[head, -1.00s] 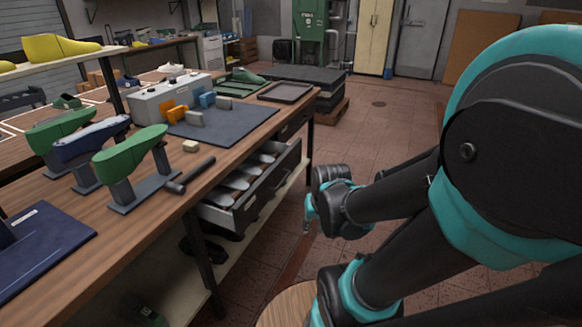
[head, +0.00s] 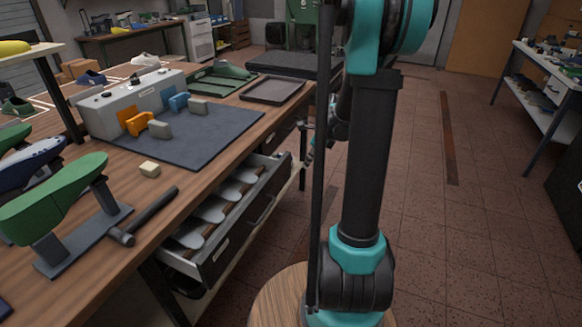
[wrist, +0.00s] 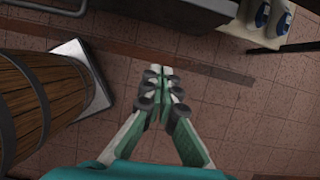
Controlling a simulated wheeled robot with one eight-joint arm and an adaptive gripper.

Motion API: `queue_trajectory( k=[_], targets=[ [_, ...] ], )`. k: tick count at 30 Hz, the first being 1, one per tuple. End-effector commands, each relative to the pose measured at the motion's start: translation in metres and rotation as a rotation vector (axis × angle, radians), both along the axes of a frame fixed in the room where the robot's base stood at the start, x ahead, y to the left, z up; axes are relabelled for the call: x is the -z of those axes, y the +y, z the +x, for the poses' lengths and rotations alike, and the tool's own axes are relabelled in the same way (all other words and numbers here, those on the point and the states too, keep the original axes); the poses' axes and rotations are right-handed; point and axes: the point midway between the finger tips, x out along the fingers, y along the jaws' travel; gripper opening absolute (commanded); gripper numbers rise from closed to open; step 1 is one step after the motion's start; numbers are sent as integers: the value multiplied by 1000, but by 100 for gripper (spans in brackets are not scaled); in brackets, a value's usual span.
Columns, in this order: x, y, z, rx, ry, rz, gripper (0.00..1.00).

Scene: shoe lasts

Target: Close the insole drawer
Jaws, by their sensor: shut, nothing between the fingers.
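The insole drawer (head: 243,233) stands pulled out from under the workbench in the head view. Several pale insoles (head: 222,207) lie in it, and its dark front carries a bar handle (head: 262,209). My gripper (wrist: 158,72) is shut and empty in the wrist view, with its fingertips together above the tiled floor. In the head view my arm hides most of the gripper, beyond the drawer's far end. I see no contact between it and the drawer. A dark panel at the top of the wrist view may be part of the drawer; I cannot tell.
The wooden workbench (head: 205,170) bears a hammer (head: 145,215), a green shoe last (head: 55,197), a dark mat (head: 205,133) and a tray (head: 273,91). The tiled floor (head: 450,230) to the right is clear. A white shelf table (head: 545,75) stands at the far right.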

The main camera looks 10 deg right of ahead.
Motion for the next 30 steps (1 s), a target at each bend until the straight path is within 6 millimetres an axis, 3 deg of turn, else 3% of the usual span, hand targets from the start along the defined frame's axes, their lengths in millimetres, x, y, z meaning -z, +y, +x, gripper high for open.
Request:
queue_trajectory(
  k=[8,24,30],
  targets=[
    [18,4,8,34,13,15,0],
    [96,29,26,32,11,13,0],
    [94,52,42,32,12,14,0]
  ],
)
